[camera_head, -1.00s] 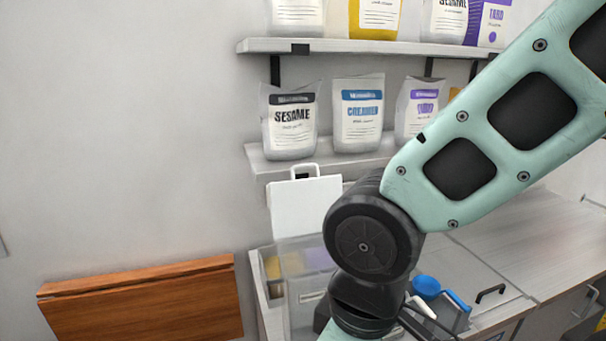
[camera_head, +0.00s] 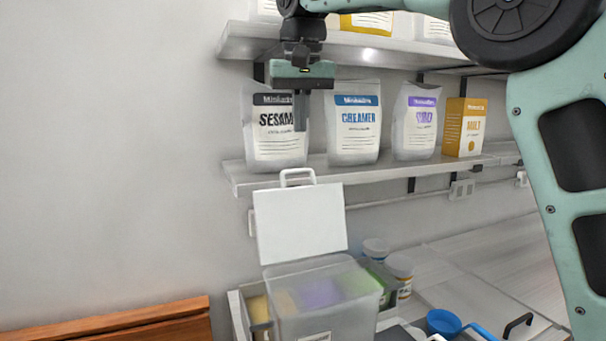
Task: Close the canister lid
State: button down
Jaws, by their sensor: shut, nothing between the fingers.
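The canister (camera_head: 328,310) is a clear box with yellow, purple and green contents, standing at the bottom middle. Its white lid (camera_head: 300,222) stands open, raised upright at the back edge, with a white handle (camera_head: 298,175) on top. My gripper (camera_head: 300,128) points down in front of the sesame bag, above the lid and apart from it. Its fingers are together and hold nothing. The lower front of the canister is cut off by the picture's edge.
The lower shelf (camera_head: 380,176) behind the lid holds a sesame bag (camera_head: 262,135), a creamer bag (camera_head: 356,125), a taro bag (camera_head: 415,120) and a malt box (camera_head: 463,130). Jars (camera_head: 400,272) and a blue scoop (camera_head: 443,322) are right of the canister.

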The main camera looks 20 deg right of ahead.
jog(key=w+d+f+p, duration=0.1)
jog(key=w+d+f, duration=0.15)
jog(key=f, duration=0.55)
jog(key=s, duration=0.1)
jog(key=s+a+p, duration=0.1)
jog(key=s, duration=0.1)
jog(key=shift+a+m+p, duration=0.1)
jog(key=shift+m+p, duration=0.2)
jog(key=shift+s+b, duration=0.1)
jog(key=shift+b, duration=0.3)
